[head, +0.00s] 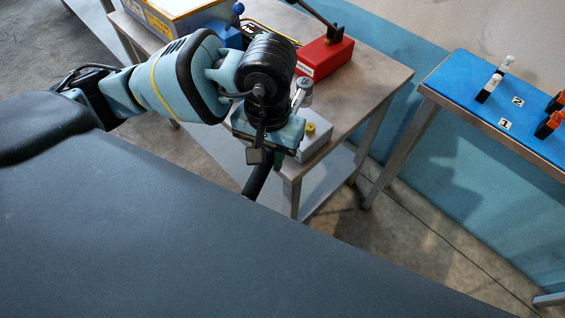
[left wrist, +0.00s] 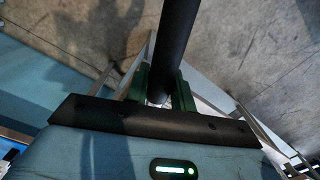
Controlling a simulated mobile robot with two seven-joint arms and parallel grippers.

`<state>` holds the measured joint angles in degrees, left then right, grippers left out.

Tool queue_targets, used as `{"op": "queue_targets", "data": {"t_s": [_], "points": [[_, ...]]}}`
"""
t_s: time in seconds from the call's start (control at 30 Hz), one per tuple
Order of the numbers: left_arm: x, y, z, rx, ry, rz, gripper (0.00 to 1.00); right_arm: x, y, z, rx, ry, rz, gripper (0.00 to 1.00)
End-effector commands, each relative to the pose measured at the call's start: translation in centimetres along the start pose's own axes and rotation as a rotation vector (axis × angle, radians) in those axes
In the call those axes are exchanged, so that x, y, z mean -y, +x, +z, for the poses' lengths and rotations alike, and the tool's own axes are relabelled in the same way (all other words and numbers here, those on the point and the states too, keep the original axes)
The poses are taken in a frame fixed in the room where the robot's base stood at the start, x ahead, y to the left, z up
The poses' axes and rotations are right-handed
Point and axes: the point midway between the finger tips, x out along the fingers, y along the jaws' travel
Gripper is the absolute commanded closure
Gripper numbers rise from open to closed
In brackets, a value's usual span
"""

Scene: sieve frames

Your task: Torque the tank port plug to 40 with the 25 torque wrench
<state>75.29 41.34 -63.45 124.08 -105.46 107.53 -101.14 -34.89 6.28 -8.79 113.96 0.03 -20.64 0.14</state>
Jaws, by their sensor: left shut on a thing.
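My left gripper (head: 268,157) is at the near corner of the wooden-topped bench, shut on a black bar-shaped handle (head: 257,182). In the left wrist view the handle (left wrist: 175,45) runs between the green fingers (left wrist: 160,90). It looks like a torque wrench handle; its size marking is not readable. A silver round head (head: 303,88) shows beside the wrist, possibly the same tool's end. A light grey block (head: 316,142) with a yellow fitting (head: 310,127) sits on the bench just right of the gripper, partly hidden. I cannot tell whether it bears the port plug. My right gripper is out of view.
A red box (head: 325,57) with a black lever stands on the bench (head: 375,75). A blue case (head: 175,18) is at the back left. A second table with a blue mat (head: 460,85), number labels and orange-and-black items stands right. A dark surface fills the foreground.

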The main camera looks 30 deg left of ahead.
Motion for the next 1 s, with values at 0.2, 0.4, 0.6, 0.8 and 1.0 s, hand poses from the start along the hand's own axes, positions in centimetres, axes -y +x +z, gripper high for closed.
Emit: {"op": "queue_targets", "data": {"t_s": [0.2, 0.4, 0.6, 0.8, 1.0], "points": [[-3.7, -1.5, 1.5, 0.034, -0.053, 0.020, 1.00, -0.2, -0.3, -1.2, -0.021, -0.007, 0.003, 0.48], [-4.2, -1.5, 1.9, 0.046, -0.068, 0.019, 1.00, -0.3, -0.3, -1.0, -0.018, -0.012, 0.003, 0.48], [-4.2, -0.8, 1.8, 0.048, -0.068, 0.019, 1.00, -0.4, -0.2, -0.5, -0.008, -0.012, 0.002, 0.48], [-4.2, 1.3, 1.8, 0.052, -0.067, 0.019, 1.00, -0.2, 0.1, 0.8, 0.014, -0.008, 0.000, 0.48], [-4.2, 3.6, 1.7, 0.052, -0.067, 0.019, 1.00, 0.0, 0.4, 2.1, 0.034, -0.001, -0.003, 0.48]]}}
